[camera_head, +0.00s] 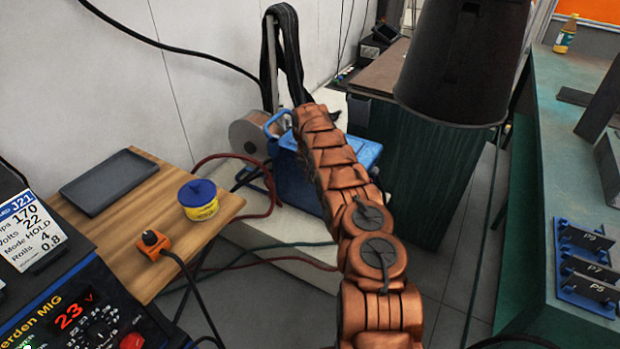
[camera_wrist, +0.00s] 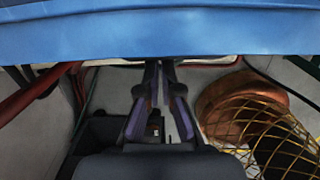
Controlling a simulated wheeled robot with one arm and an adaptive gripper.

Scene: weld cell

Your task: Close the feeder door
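The blue wire feeder (camera_head: 293,183) stands on a pale ledge behind the wooden table, with a wire spool (camera_head: 249,137) at its left. Blue also shows right of my arm (camera_head: 365,151); I cannot tell whether that part is the door. In the wrist view a broad blue panel (camera_wrist: 160,33) spans the top, just ahead of my gripper. My gripper (camera_wrist: 158,72) has its two fingers drawn together at the tips, with nothing visible between them. The tips lie close to the panel's lower edge; contact cannot be told. My arm hides the gripper in the head view.
A wooden table (camera_head: 150,255) at left holds a grey tray (camera_head: 109,182) and a yellow tub (camera_head: 199,199). Red and green hoses (camera_head: 270,262) run below the feeder. A black bin-like cylinder (camera_head: 462,62) and green curtain (camera_head: 425,165) stand to the right.

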